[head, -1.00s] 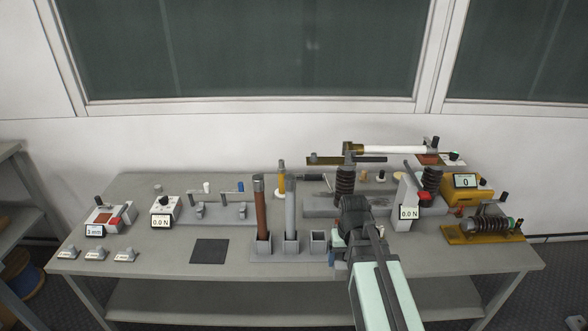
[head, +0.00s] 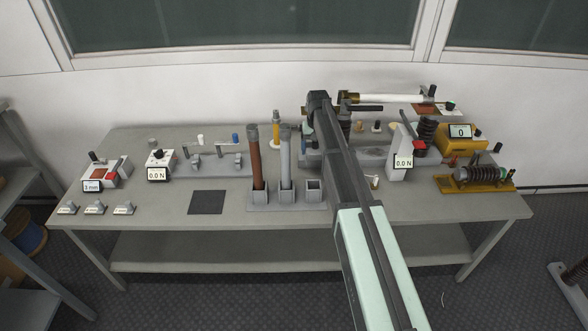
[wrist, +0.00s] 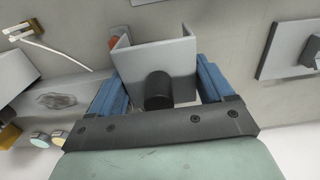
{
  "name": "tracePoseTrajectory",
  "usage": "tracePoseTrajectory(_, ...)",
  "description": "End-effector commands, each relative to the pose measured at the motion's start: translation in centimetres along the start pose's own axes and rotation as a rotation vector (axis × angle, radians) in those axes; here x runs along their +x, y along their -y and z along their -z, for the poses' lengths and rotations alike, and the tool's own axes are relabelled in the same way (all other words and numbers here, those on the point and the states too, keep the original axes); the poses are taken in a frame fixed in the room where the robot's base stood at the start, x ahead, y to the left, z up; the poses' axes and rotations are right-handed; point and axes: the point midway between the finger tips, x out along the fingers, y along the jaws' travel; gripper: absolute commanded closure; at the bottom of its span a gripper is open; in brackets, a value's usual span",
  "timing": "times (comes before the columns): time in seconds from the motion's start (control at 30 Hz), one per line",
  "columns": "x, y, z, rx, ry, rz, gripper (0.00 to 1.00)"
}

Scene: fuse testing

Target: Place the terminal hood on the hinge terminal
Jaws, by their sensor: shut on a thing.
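My gripper (wrist: 158,82) has blue fingers and is shut on the terminal hood (wrist: 163,55), a grey folded-sheet channel with a black knob facing the wrist camera. In the head view my gripper (head: 319,99) is raised over the back of the bench, at the left end of the insulator rig. The hood is hidden there behind my wrist. The hinge terminal cannot be told for sure. The left insulator post is mostly hidden by my arm.
A white tube (head: 390,98) runs along the rig's top. A grey upright with a force display (head: 399,155) and a yellow meter (head: 460,140) stand right of my arm. Tall brown (head: 257,160) and grey (head: 285,160) rods stand in holders at left.

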Motion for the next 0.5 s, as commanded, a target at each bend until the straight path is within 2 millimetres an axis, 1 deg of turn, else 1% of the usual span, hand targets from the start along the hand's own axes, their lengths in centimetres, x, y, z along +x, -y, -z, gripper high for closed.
tracePoseTrajectory(0.17,1.4,0.0,-0.2,0.020,0.002,0.000,0.51)
tracePoseTrajectory(0.4,5.2,0.0,-0.2,0.020,0.002,0.000,0.51)
tracePoseTrajectory(0.5,6.2,0.0,-0.1,0.019,0.000,0.000,0.51)
